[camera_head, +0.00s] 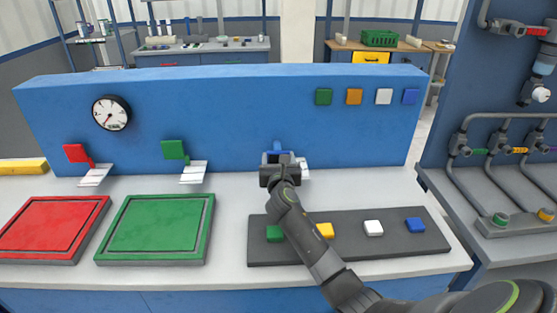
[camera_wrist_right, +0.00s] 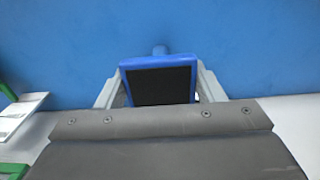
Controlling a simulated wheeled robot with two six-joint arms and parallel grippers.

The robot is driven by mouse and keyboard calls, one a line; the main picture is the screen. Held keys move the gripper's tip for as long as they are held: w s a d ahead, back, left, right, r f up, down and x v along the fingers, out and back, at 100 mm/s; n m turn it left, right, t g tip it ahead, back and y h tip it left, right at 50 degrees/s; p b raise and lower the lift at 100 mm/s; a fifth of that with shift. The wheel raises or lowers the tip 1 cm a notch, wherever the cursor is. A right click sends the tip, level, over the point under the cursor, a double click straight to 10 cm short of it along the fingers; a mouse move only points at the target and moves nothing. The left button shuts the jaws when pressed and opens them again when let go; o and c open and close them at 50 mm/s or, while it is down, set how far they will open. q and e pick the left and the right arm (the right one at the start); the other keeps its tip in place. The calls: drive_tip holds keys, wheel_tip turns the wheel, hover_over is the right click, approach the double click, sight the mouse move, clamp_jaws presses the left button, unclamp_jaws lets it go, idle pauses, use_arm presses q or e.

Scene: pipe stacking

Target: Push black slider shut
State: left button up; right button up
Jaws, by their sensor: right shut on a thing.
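My right gripper (camera_head: 277,160) is at the blue back wall, above the rear of the bench. It is shut on a blue-edged paddle with a black face (camera_wrist_right: 160,86), which shows between its two grey fingers in the wrist view. Only the paddle's blue upper part (camera_head: 278,147) shows above the gripper in the head view. A short blue stub joins it to the wall side. I cannot tell whether this paddle is the black slider, and I make out no other clear black slider. My left gripper is not in view.
A red flag (camera_head: 76,153) and a green flag (camera_head: 173,150) stand above white chutes at the wall. Red (camera_head: 50,257) and green (camera_head: 150,257) trays lie at front left. A dark strip with coloured buttons (camera_head: 430,241) lies beneath my right arm.

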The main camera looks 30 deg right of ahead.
drive_tip(key=x, duration=0.4)
drive_tip(key=shift+b, duration=0.35)
drive_tip(key=o, duration=1.4)
drive_tip(key=shift+s+a, duration=0.3)
drive_tip(key=shift+s, duration=0.25)
drive_tip(key=p+v, duration=0.2)
drive_tip(key=v, duration=1.4)
drive_tip(key=shift+s, duration=0.1)
